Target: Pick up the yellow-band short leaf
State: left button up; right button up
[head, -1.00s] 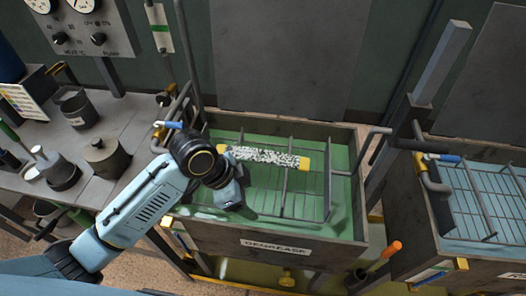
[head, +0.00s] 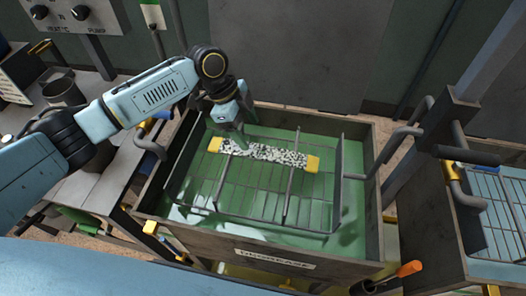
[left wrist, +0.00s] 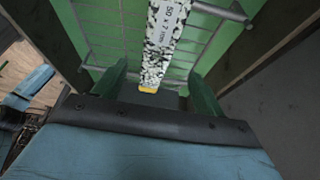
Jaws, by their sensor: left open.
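The yellow-band short leaf (head: 264,152) is a speckled black-and-white strip with a yellow band at each end. It lies across the wire rack (head: 330,228) inside the green-lined degrease tank (head: 362,165). My left gripper (head: 238,140) is above the left part of the leaf in the head view. In the left wrist view the leaf (left wrist: 160,45) runs away from between the two green fingers of the gripper (left wrist: 160,85), its near yellow end close to the palm. The fingers are apart, one on each side. Whether they touch the leaf I cannot tell. My right gripper is not in view.
A second tank with a wire rack (head: 505,200) stands at the right. A bent grey handle (head: 400,140) rises by the degrease tank's right side. An orange-handled tool (head: 408,269) is at the front right. A bench with pots (head: 64,92) is at the left.

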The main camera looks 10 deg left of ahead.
aim_at(263, 151)
pick_arm(q)
jog(key=shift+x, duration=0.9)
jog(key=shift+d+x, duration=0.15)
jog(key=shift+x, duration=1.2)
jog(key=shift+d+x, duration=0.15)
jog(key=shift+x, duration=1.2)
jog(key=shift+s+r, duration=0.1)
jog(key=shift+s, duration=0.1)
jog(key=shift+c, duration=0.4)
jog(key=c, duration=1.2)
jog(key=shift+w+r, duration=0.1)
jog(key=shift+r, duration=0.05)
jog(key=shift+c, duration=0.4)
